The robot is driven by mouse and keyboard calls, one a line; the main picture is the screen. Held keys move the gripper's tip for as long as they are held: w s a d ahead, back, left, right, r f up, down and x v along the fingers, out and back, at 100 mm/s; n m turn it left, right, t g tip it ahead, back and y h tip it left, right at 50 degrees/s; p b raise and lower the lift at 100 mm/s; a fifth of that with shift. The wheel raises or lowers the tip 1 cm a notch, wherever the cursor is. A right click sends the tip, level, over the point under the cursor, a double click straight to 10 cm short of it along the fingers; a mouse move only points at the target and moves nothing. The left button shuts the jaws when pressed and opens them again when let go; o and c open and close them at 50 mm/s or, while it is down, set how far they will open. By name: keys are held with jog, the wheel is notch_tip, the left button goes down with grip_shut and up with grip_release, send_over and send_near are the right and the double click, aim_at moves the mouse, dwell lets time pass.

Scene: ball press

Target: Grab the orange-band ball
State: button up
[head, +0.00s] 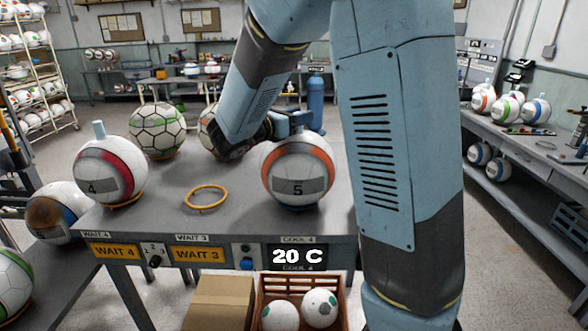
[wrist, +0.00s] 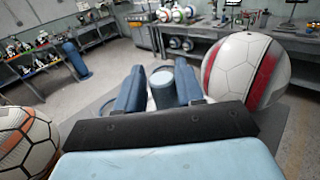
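The orange-band ball (head: 297,168), white with a grey label "5", sits on the front of the grey table in the head view. My gripper (head: 290,122) is at the top of this ball, reaching in from the left. In the wrist view, the two blue fingers of my gripper (wrist: 161,88) stand on either side of a short grey-blue peg (wrist: 161,80), which appears to be on top of this ball. A little white surface shows beside the peg. Whether the fingers press on the peg cannot be told. The ball's body is mostly hidden below the gripper in the wrist view.
A red-band ball (head: 110,170) labelled "4" and a yellow ring (head: 206,197) lie left on the table. A hexagon-patterned ball (head: 157,130) stands behind. The wrist view shows another red-banded ball (wrist: 245,70) close on the right. A crate (head: 262,300) stands in front.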

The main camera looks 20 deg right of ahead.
grip_shut()
dwell(1.0)
